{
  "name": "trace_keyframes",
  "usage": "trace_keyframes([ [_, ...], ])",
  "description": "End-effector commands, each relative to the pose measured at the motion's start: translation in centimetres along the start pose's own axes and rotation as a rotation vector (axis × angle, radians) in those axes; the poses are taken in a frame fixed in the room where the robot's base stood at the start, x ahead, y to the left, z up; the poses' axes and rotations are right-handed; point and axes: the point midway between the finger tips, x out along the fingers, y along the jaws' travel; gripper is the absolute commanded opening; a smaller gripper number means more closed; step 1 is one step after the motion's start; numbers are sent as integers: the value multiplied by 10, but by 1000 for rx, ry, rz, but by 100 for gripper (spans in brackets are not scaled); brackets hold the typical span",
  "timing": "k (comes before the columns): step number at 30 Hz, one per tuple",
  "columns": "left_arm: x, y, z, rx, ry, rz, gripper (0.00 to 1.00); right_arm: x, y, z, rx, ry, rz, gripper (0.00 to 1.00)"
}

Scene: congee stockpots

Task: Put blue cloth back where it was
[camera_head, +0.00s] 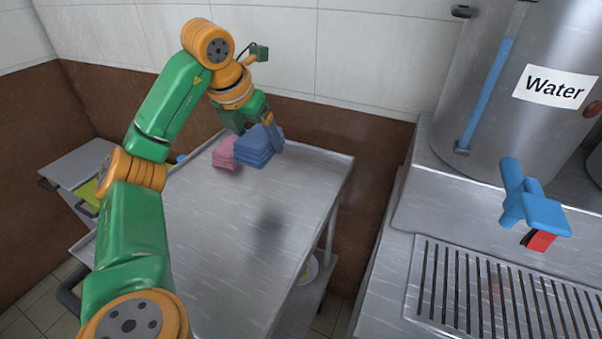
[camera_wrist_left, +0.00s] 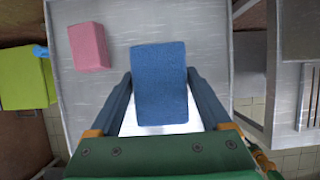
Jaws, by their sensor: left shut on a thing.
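The blue cloth (camera_head: 256,150) is a thick folded block at the far end of the steel cart top (camera_head: 220,245). My left gripper (camera_head: 262,134) comes down on it from above, with its fingers along its sides. In the left wrist view, the blue cloth (camera_wrist_left: 160,85) fills the space between the two fingers of my left gripper (camera_wrist_left: 160,103), which is shut on it. The head view does not clearly tell whether the cloth touches the cart top. A pink folded cloth (camera_head: 225,152) lies just left of it; it also shows in the left wrist view (camera_wrist_left: 88,47). My right gripper is not in view.
A large metal pot labelled Water (camera_head: 490,110) stands on the steel counter at the right, with a blue tap (camera_head: 535,208) over a slotted drain grate (camera_head: 500,290). A lower shelf with a green item (camera_head: 88,194) is at the left. The cart's front and middle are clear.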

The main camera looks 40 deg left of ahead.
Motion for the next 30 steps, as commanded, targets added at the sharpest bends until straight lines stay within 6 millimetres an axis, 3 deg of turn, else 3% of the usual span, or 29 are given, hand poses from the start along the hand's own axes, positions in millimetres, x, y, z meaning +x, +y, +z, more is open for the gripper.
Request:
trace_keyframes([
  [4, 38, -23, 30, 4, 8, -2, 30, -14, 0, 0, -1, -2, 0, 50],
  [6, 62, -28, 32, 4, 7, 0, 30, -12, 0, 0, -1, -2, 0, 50],
  [14, 107, -42, 43, 5, 4, -1, 30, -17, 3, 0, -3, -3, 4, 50],
  [16, 123, -40, 34, 6, 5, 2, 30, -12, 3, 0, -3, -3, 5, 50],
  [19, 132, -40, 30, 5, 1, 0, 30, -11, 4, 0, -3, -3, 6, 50],
  [29, 136, -40, 28, 5, 1, -2, 30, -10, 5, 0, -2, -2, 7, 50],
  [30, 135, -40, 28, 5, 1, -1, 87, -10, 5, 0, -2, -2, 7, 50],
])
